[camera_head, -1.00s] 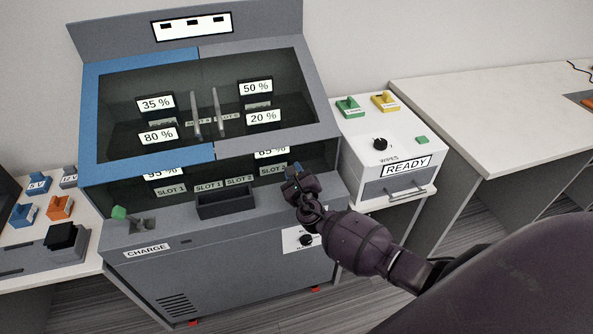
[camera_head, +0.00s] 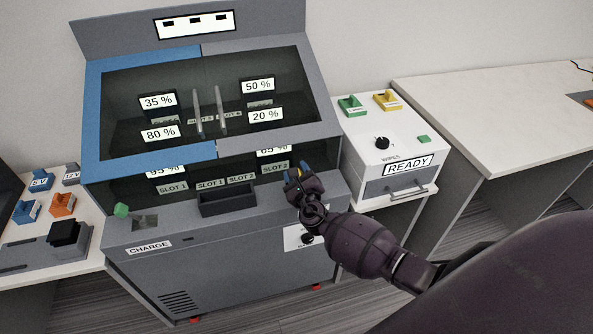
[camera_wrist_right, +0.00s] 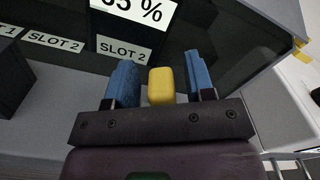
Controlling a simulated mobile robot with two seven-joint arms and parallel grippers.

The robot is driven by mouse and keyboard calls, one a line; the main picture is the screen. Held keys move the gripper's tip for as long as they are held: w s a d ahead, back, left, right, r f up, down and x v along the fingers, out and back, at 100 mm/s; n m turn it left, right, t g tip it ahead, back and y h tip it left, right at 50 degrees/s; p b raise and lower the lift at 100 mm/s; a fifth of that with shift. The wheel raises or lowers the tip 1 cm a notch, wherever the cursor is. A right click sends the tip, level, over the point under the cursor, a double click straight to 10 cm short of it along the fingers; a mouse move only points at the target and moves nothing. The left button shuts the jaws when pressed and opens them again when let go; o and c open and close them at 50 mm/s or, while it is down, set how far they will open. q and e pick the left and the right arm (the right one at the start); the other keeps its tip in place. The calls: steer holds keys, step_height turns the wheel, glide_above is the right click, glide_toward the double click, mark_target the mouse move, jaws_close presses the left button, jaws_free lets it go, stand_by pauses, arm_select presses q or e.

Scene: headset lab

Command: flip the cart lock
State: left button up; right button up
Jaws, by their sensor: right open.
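The charging cart (camera_head: 225,265) is a grey cabinet with a sloped glass front, a blue left frame and a CHARGE label. A green knob (camera_head: 121,210) stands beside a dark recess at the left of its front ledge. My right gripper (camera_head: 298,172) is over the right end of that ledge. In the right wrist view a yellow knob (camera_wrist_right: 161,86) shows between its two open blue fingers, with gaps on both sides. The knob's lower part is hidden by the gripper. I cannot tell which knob is the lock. My left gripper is not in view.
A dark open tray (camera_head: 228,200) sits mid-ledge. A black dial (camera_head: 307,239) is on the cart's front, below my right gripper. A white box marked READY (camera_head: 385,150) stands to the right. Blue and orange blocks are on the left table.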

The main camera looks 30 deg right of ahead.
steer(key=p+v, duration=0.1)
steer(key=v, duration=0.9)
steer(key=shift+w, duration=0.1)
steer(key=s+a+f+n+g+y, duration=0.1)
steer(key=s+f+n+g+y, duration=0.1)
steer(key=s+n, duration=0.9)
steer(key=s+a+f+n+g+y, duration=0.1)
steer(key=s+f+n+g, duration=0.2)
steer(key=s+n, duration=0.9)
steer(key=n+g, duration=0.1)
steer(key=n, duration=0.9)
steer(key=shift+f+n+y, duration=0.2)
steer(key=shift+n+y, duration=0.1)
steer(key=shift+y, duration=0.1)
steer(key=shift+a, duration=0.1)
stand_by(3.1)
